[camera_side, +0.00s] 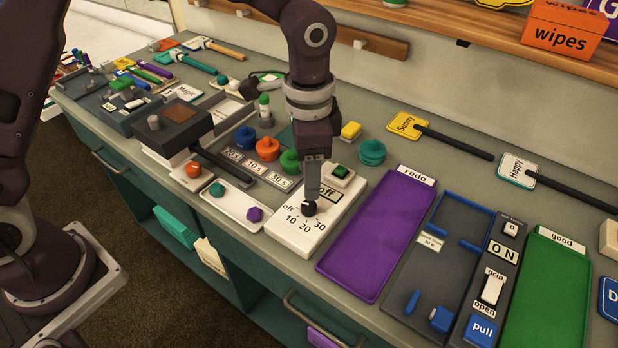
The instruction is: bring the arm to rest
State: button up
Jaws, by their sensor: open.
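My gripper (311,196) points straight down at the black knob (309,208) of a white dial box (285,240) marked off, 10, 20 and 30. Its jaws are open, with the fingertips right at the knob. From this side I cannot tell whether they touch it. A green button (340,171) sits at the back of the box, just behind the fingers. My arm reaches over the counter (375,168) from above.
Right of the dial box lie a purple redo tray (375,235), a grey panel with blue parts and a green good tray (548,295). To the left are colored knobs, a white tray (228,202) and a grey press-like device (180,128). Paddle signs lie behind.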

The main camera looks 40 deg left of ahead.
jog(key=s+a+r+n+t, duration=0.3)
jog(key=s+a+r+n, duration=0.2)
jog(key=s+a+r, duration=0.75)
jog(key=s+a+r+n+t, duration=0.2)
jog(key=s+n, duration=0.2)
jog(key=s, duration=0.5)
jog(key=shift+s+a+t, duration=0.2)
jog(key=shift+a+t, duration=0.1)
